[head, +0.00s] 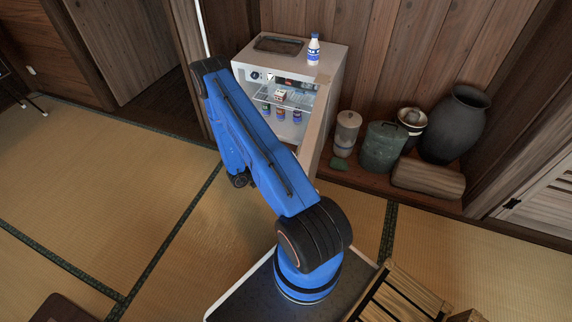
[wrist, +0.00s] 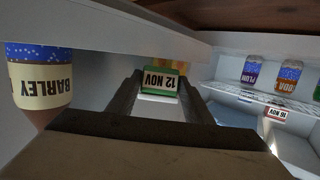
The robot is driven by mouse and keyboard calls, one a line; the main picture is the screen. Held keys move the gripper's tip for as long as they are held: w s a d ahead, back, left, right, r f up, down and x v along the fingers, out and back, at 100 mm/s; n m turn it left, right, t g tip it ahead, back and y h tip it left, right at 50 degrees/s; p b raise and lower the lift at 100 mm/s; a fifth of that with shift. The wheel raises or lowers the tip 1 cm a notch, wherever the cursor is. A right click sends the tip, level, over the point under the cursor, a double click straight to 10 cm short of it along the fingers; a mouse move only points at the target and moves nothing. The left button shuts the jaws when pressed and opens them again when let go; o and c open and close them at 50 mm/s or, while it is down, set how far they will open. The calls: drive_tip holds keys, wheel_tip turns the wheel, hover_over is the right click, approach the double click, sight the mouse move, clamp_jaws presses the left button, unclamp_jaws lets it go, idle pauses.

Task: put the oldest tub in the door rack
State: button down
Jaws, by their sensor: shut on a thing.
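In the wrist view, which shows labels upside down, my gripper (wrist: 160,88) is shut on a green-and-white tub (wrist: 158,79) dated 12 NOV, held between the fingertips. A second tub (wrist: 275,112), red-edged and dated 16 NOV, sits apart on the wire shelf (wrist: 232,92). In the head view the small white fridge (head: 341,62) stands open, its door (head: 316,125) swung out toward me. My arm hides the gripper there.
A BARLEY bottle (wrist: 40,78) is close at the left of the wrist view. Plum (wrist: 250,70) and soda (wrist: 290,76) bottles stand at the right. A bottle (head: 314,48) and a dark tray (head: 279,45) are on the fridge. Jars and a green bin (head: 381,146) stand right of the door.

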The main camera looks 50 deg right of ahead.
drive_tip(key=shift+f, duration=0.5)
drive_tip(key=c, duration=0.9)
unclamp_jaws()
drive_tip(key=shift+r, duration=0.1)
